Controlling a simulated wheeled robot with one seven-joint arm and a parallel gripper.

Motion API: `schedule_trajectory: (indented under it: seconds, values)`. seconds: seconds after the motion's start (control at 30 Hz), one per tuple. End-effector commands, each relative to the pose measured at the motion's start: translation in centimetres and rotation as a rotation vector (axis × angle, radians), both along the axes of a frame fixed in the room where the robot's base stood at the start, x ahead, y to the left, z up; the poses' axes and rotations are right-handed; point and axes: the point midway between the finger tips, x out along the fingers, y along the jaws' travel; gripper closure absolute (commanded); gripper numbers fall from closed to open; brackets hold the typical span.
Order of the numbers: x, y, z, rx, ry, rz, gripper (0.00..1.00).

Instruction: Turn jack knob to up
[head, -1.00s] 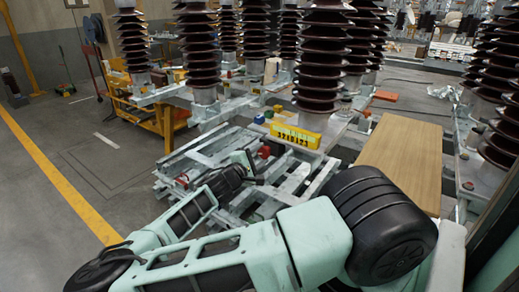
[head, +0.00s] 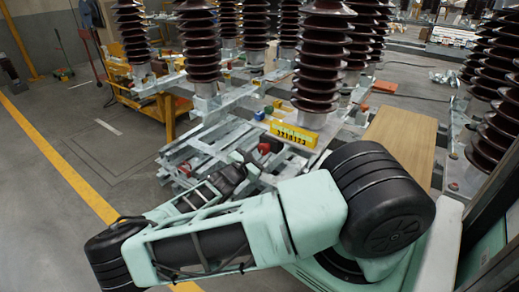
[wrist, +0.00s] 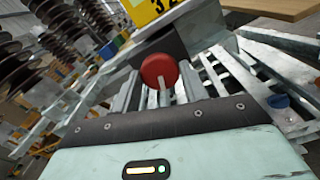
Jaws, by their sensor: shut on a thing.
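A round red knob (wrist: 159,70) with a pale pointer stripe toward its lower edge sits in the middle of the wrist view, just beyond the dark front edge of my gripper (wrist: 160,92). My gripper is shut on the knob; the fingertips are hard to make out. In the head view, a red knob (head: 263,148) shows on the grey metal frame, below the yellow numbered plate (head: 293,134). My gripper (head: 250,163) is close beside it there, partly hidden by my own arm.
A blue knob (wrist: 278,101) lies to the right in the wrist view. Tall brown ribbed insulators (head: 325,60) stand behind the frame. A wooden board (head: 402,138) lies to the right.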

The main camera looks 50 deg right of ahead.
Motion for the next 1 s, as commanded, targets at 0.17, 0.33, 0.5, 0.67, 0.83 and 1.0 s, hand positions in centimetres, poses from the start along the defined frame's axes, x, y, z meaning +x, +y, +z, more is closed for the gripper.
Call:
schedule_trajectory:
  seconds: [0.17, 0.33, 0.5, 0.67, 0.83, 1.0]
  values:
    - [0.04, 0.11, -0.11, -0.001, 0.086, 0.002, 0.79]
    - [0.04, 0.10, -0.20, -0.004, 0.130, 0.002, 0.79]
    - [0.02, 0.09, -0.26, -0.006, 0.149, 0.002, 0.79]
    - [0.02, 0.09, -0.29, -0.006, 0.151, 0.002, 0.79]
    - [0.01, 0.09, -0.29, -0.006, 0.150, 0.002, 0.79]
    - [0.01, 0.07, -0.23, -0.007, 0.149, 0.002, 0.35]
